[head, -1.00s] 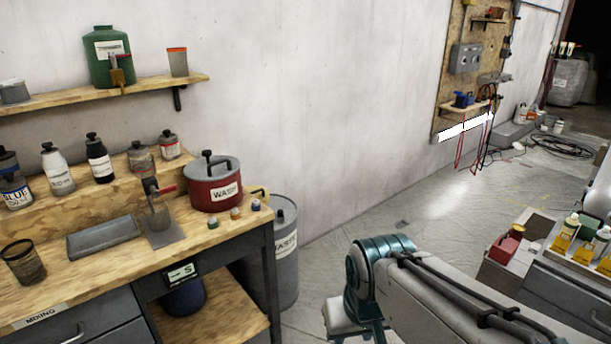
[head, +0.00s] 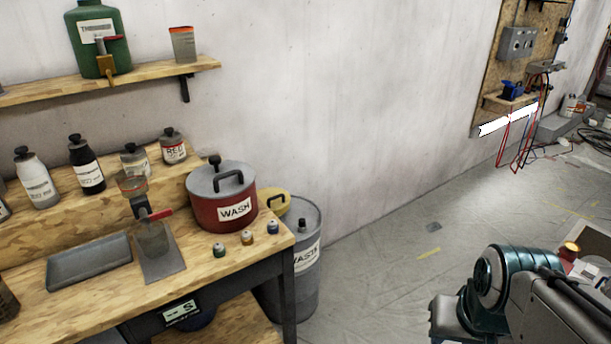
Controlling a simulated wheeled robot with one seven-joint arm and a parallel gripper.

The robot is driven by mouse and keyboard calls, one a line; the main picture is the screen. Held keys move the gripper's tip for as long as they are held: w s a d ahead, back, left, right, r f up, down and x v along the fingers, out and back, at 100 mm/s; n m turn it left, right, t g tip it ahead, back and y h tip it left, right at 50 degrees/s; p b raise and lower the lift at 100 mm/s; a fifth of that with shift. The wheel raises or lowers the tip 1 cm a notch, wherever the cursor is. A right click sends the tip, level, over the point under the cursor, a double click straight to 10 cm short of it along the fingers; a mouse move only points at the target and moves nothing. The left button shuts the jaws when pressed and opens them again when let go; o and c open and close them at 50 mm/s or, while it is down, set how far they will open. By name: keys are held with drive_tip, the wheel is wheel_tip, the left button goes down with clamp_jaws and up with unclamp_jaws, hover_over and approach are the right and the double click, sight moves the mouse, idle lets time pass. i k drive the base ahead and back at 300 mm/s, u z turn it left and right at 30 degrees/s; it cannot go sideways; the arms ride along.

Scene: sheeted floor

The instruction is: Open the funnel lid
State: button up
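I cannot make out a funnel lid for certain. A yellow rounded piece (head: 272,199) shows behind the red WASH pot, partly hidden by it, and may be part of a funnel or its lid. A grey waste drum (head: 305,262) stands on the floor at the bench's right end, with a grey top and dark knob. My arm is at the lower right, its teal joint on the floor side of the bench, apart from the drum. My gripper's fingers do not show.
The wooden bench (head: 105,308) fills the left, holding the red WASH pot (head: 222,215), a grey tray (head: 90,262), several bottles and small jars. A shelf (head: 130,80) holds a green jug (head: 98,40). Floor between drum and my arm is clear.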

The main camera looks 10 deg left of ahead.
sight(270, 194)
drive_tip(key=u, duration=0.25)
drive_tip(key=i, duration=0.65)
drive_tip(key=u, duration=1.15)
drive_tip(key=i, duration=0.8)
drive_tip(key=u, duration=0.1)
